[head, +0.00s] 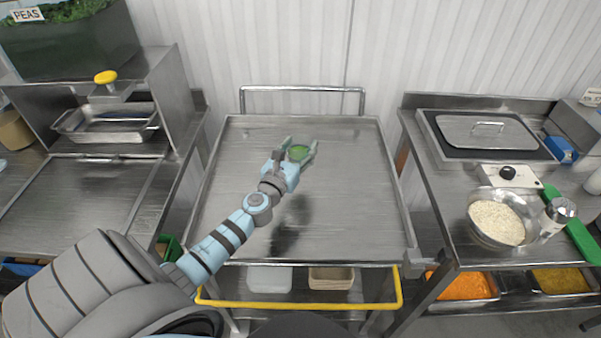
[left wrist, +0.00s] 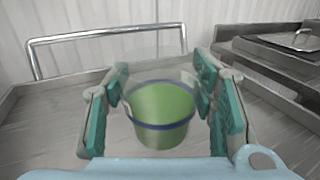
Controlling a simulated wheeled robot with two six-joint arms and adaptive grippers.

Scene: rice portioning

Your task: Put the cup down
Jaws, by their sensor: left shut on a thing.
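A small cup with green contents and a blue band (left wrist: 162,128) sits between the fingers of my left gripper (left wrist: 163,105), which is shut on it. In the head view the cup (head: 299,152) shows as a green round shape at the fingertips of my left gripper (head: 299,150). It is over the upper middle of the steel cart top (head: 345,215). The cup looks upright. I cannot tell whether its base touches the cart top. My right gripper is not in view.
The cart top around the cup is clear. The cart has a back rail (head: 302,89) and a yellow front handle (head: 300,304). A counter at right holds a bowl of rice (head: 497,218) and a shaker (head: 556,214). A peas dispenser (head: 75,50) stands at upper left.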

